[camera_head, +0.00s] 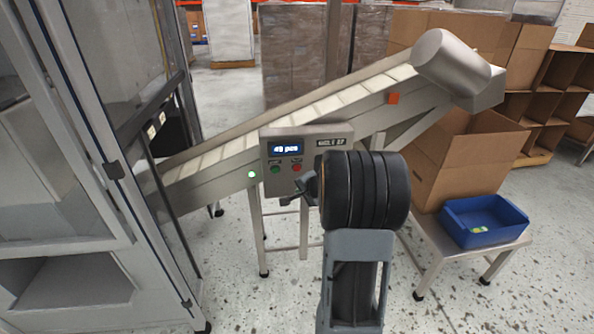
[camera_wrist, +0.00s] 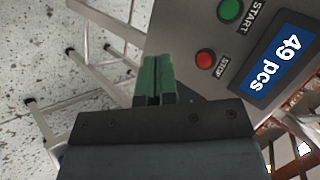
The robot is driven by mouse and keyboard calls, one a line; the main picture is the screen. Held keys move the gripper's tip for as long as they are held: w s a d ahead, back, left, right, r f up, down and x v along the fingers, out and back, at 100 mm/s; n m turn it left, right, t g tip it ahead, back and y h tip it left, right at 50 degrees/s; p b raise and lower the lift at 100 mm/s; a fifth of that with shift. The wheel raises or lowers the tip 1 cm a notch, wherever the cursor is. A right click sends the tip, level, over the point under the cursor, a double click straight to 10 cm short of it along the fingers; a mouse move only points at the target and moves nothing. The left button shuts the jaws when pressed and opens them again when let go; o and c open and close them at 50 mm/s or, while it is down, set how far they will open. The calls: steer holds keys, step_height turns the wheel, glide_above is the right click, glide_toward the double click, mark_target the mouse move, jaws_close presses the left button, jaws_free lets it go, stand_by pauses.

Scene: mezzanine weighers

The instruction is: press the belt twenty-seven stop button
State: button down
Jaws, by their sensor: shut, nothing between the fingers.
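The red stop button (camera_head: 297,168) is on a grey control panel (camera_head: 309,145) fixed to the side of an inclined conveyor. In the wrist view the red button (camera_wrist: 205,59) has a STOP label beside it, and the green START button (camera_wrist: 229,10) is above it. The display (camera_wrist: 284,57) reads "49 pcs". A plate at the panel's upper right is too small to read surely. My gripper (camera_wrist: 154,62) has green fingers, shut together and empty. In the wrist view its tips appear left of the red button; whether they touch the panel I cannot tell.
The inclined conveyor (camera_head: 215,152) rises to the right, with a green light (camera_head: 252,174) on its side. A tall cabinet (camera_head: 75,130) stands at left. A cardboard box (camera_head: 462,160) and a blue bin (camera_head: 486,220) are on a low table at right. Speckled floor is open in front.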

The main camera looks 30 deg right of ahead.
mark_target(297, 168)
steer(key=shift+w+d+p, duration=0.65)
steer(key=shift+w+p, duration=0.25)
steer(key=shift+w, duration=0.45)
steer(key=shift+w+d+p, duration=0.6)
steer(key=shift+w+p, duration=0.35)
steer(key=shift+w, duration=0.35)
steer(key=shift+w+d+p, duration=0.65)
steer(key=shift+w+p, duration=0.25)
steer(key=shift+w, duration=0.45)
steer(key=shift+w+d, duration=0.4)
steer(key=shift+w, duration=0.35)
steer(key=shift+s, duration=0.1)
steer(key=shift+s+a+b, duration=0.4)
steer(key=shift+s+b, duration=0.25)
steer(key=shift+b, duration=0.25)
steer(key=shift+s, duration=0.1)
